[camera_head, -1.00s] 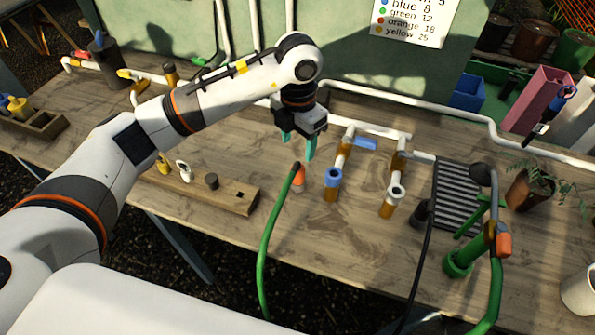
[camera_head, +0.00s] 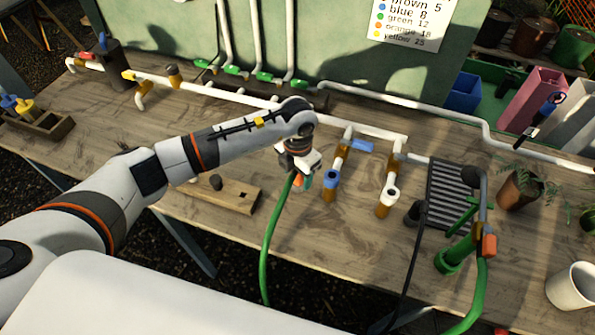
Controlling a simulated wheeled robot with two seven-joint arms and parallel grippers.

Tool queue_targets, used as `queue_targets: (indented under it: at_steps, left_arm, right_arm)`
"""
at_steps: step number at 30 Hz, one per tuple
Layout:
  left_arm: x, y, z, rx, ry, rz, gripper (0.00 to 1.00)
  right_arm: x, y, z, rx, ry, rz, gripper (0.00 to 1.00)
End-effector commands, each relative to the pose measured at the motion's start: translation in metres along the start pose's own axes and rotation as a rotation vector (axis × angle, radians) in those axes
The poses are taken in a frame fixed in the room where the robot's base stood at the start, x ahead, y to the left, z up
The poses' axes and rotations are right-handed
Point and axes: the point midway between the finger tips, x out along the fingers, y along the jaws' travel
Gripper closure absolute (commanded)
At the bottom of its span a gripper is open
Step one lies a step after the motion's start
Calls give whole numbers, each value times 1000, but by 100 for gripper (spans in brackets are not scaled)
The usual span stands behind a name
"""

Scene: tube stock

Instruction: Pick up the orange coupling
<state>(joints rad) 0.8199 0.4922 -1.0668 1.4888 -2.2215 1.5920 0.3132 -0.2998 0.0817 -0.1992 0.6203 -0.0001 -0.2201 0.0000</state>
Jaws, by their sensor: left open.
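Another orange piece (camera_head: 489,246) sits on the green hose fitting at the right. My right gripper is not in view.
A blue-topped pipe stub (camera_head: 331,180) and a white-topped one (camera_head: 388,198) stand just right of the gripper. A wooden block (camera_head: 235,197) lies to the left. A black grooved plate (camera_head: 452,190) and green stand (camera_head: 455,256) are further right.

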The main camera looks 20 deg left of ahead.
Motion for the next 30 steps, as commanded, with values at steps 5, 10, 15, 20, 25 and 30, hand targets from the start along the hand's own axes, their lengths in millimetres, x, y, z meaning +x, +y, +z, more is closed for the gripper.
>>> queue_targets:
  at_steps: [5, 10, 15, 20, 25, 30]
  left_arm:
    - [0, 0, 0, 0, 0, 0, 52]
    - [0, 0, 0, 0, 0, 0, 80]
    - [0, 0, 0, 0, 0, 0, 91]
    - [-3, 0, 0, 0, 2, 0, 91]
    - [-23, -1, -1, 2, 5, -2, 91]
    - [-58, -1, -1, 1, 7, -2, 91]
  right_arm:
    - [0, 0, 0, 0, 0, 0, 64]
    - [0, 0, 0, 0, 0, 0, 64]
    - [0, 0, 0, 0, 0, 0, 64]
    - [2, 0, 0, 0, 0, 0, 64]
    - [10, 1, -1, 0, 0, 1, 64]
    - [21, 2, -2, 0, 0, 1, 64]
